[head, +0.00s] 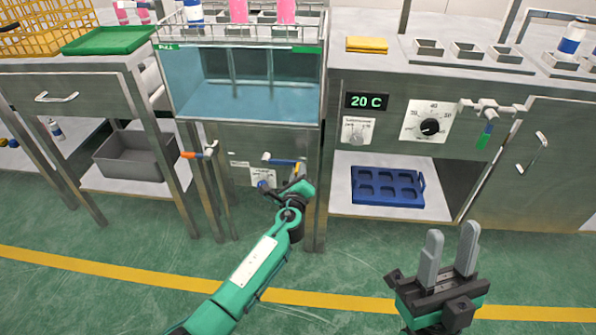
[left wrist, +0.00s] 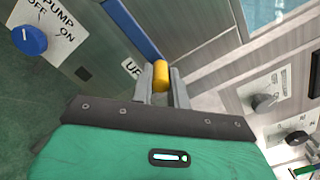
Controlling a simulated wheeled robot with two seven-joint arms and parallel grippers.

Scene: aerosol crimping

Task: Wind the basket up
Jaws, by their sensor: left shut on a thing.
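The wire basket (head: 240,33) is at the top of the glass-fronted water tank (head: 190,85), with pink and white-blue cans standing in it. On the panel below the tank is a crank with a blue arm (head: 278,160) and a yellow-orange grip. My left gripper (head: 299,173) is at this crank. In the left wrist view its fingers are shut around the yellow grip (left wrist: 162,75), at the end of the blue arm (left wrist: 132,28). A label partly hidden by the fingers starts with "UP". My right gripper (head: 448,258) is open and empty, low at the right, away from the bench.
A blue pump knob (left wrist: 30,40) marked ON and OFF is left of the crank. An orange-handled valve (head: 195,154) sticks out left of the panel. A temperature dial (head: 430,126) and green-handled tap (head: 486,130) are at right. A blue tray (head: 387,197) lies on the lower shelf.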

